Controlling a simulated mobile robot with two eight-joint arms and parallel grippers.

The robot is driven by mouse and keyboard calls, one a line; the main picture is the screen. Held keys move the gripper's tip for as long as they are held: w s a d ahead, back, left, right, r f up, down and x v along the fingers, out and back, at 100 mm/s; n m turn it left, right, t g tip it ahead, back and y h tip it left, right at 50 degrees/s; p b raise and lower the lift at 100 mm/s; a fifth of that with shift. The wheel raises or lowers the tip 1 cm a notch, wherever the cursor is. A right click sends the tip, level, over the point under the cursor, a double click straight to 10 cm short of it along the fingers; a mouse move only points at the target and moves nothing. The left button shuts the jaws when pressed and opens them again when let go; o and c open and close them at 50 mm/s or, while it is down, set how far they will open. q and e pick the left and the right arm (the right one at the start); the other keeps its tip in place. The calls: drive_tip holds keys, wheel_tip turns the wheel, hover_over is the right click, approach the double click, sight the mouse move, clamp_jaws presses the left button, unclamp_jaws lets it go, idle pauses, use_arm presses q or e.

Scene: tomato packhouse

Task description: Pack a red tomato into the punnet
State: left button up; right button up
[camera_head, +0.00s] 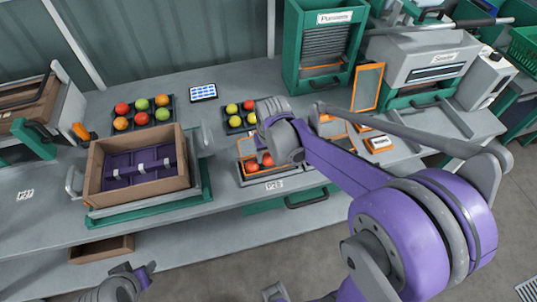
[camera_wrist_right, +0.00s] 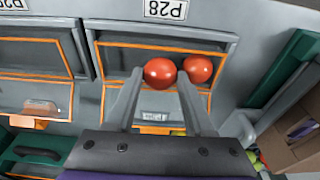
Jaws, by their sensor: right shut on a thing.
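My right gripper (camera_head: 268,150) reaches down over a grey punnet with an orange outline (camera_head: 243,182); the arm hides part of it. In the right wrist view the fingers (camera_wrist_right: 160,80) are shut on a red tomato (camera_wrist_right: 160,72), low over the punnet (camera_wrist_right: 120,43). A second red tomato (camera_wrist_right: 198,68) sits in the punnet, just outside one finger. I cannot tell whether the held tomato touches the punnet floor. In the head view the two red tomatoes (camera_head: 251,165) show below the gripper. My left gripper (camera_head: 137,270) is at the bottom left, away from the objects; its opening is unclear.
A dark tray (camera_head: 122,129) holds red, green and orange tomatoes; another (camera_head: 235,131) shows yellow-green ones. A cardboard crate (camera_head: 137,200) with purple dividers stands left. The punnet dispenser (camera_head: 322,50) and a grey machine (camera_head: 420,60) stand behind.

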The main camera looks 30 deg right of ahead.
idle(0.4)
drive_tip(key=o, duration=1)
drive_tip(key=c, duration=0.3)
drive_tip(key=shift+c, duration=0.2)
drive_tip(key=shift+r+p, duration=1.7)
drive_tip(key=shift+r, duration=1.4)
use_arm(q)
drive_tip(key=r, duration=0.1)
drive_tip(key=w+r, duration=0.1)
drive_tip(key=r, duration=0.2)
drive_tip(key=shift+w+r, duration=0.3)
drive_tip(key=shift+w, duration=0.05)
drive_tip(key=shift+s, duration=0.1)
use_arm(e)
drive_tip(key=shift+s, duration=0.1)
